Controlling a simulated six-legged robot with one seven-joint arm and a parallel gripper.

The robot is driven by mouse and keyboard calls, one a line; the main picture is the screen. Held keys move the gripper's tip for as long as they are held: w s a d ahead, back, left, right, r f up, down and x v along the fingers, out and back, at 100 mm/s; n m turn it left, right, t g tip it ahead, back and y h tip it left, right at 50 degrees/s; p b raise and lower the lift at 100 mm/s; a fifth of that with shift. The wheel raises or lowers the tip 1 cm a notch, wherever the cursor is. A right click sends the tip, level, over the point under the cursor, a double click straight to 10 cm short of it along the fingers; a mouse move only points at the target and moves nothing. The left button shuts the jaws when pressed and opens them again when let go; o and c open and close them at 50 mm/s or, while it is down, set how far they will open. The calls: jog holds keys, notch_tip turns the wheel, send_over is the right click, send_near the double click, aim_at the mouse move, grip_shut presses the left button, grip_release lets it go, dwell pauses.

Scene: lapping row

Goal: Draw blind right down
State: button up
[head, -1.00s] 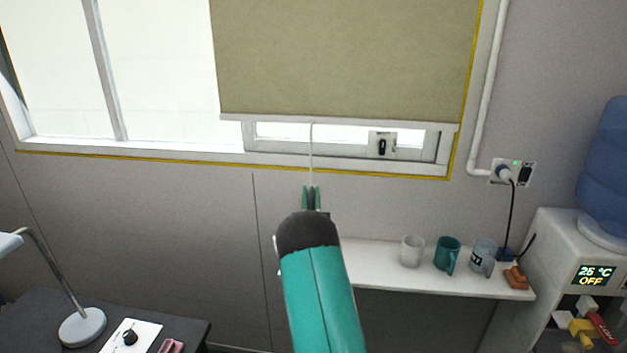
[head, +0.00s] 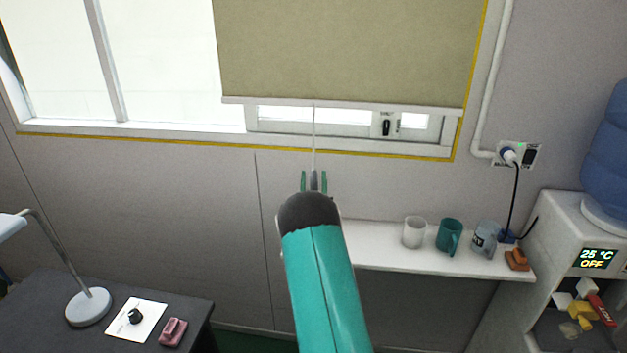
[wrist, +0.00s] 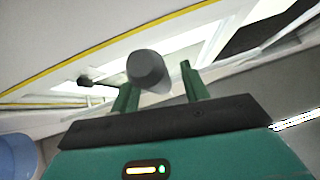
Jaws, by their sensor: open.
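The olive roller blind (head: 350,50) covers the upper right part of the window. Its pale bottom bar (head: 400,105) hangs a little above the sill, leaving a narrow strip of glass. A thin white cord (head: 314,140) drops from the bar to a grey pull (head: 314,183). My gripper (head: 314,174) is open, with one green finger on each side of the pull. In the wrist view, the rounded grey pull (wrist: 148,70) stands between the spread fingers of my gripper (wrist: 157,78), nearer the left one. Contact with either finger is not clear.
A white shelf (head: 380,256) below holds a clear cup (head: 414,232), a teal mug (head: 449,236) and a printed mug (head: 484,238). A water dispenser (head: 560,225) stands right, a desk lamp (head: 88,305) lower left.

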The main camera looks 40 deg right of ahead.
jog(key=v, duration=0.7)
jog(key=shift+s+f, duration=0.1)
jog(key=shift+d, duration=0.1)
jog(key=shift+c, duration=0.3)
